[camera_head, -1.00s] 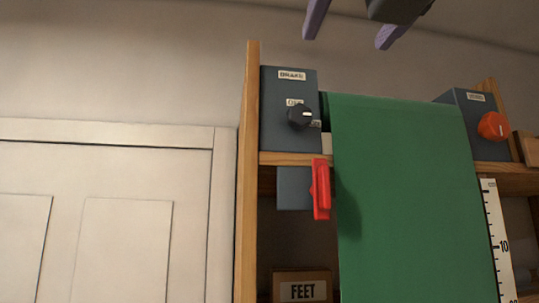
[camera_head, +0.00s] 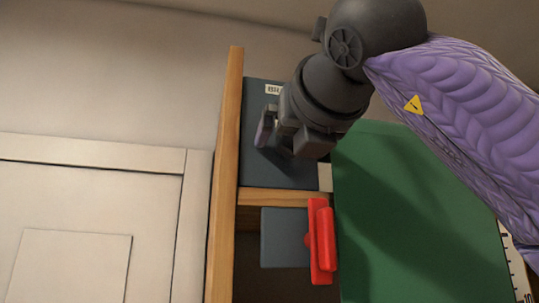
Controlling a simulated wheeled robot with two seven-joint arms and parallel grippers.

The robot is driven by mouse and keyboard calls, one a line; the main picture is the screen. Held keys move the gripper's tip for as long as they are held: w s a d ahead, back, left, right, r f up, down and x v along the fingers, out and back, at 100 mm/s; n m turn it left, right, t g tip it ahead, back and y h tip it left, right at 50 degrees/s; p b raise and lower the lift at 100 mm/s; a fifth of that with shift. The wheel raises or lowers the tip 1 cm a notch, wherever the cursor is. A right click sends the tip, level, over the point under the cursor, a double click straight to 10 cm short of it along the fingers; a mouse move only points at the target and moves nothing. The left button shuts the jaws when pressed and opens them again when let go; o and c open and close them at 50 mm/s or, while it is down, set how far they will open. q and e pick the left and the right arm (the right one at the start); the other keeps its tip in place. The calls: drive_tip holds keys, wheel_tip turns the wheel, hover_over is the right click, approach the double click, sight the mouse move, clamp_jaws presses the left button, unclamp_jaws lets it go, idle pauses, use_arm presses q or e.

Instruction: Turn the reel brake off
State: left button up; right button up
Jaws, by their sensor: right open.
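The dark blue-grey brake panel (camera_head: 262,172) stands at the upper left of the wooden frame. Its label (camera_head: 273,90) is partly covered by my gripper. The black brake knob is hidden behind the gripper, so its setting cannot be read. My right gripper (camera_head: 267,130) is in front of the panel's upper part, where the knob sits, with its arm coming in from the upper right. It is open; I cannot tell whether it touches the knob. My left gripper is not in view.
A red lever (camera_head: 321,242) on a lower plate (camera_head: 284,237) sits just below the panel. A green sheet (camera_head: 400,215) hangs to the right. A wooden post (camera_head: 224,175) borders the panel on the left. A white ruler (camera_head: 515,270) shows at lower right.

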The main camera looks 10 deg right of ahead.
drive_tip(key=shift+s, duration=0.4)
drive_tip(key=shift+w, duration=0.25)
drive_tip(key=c, duration=1.3)
drive_tip(key=shift+o, duration=0.2)
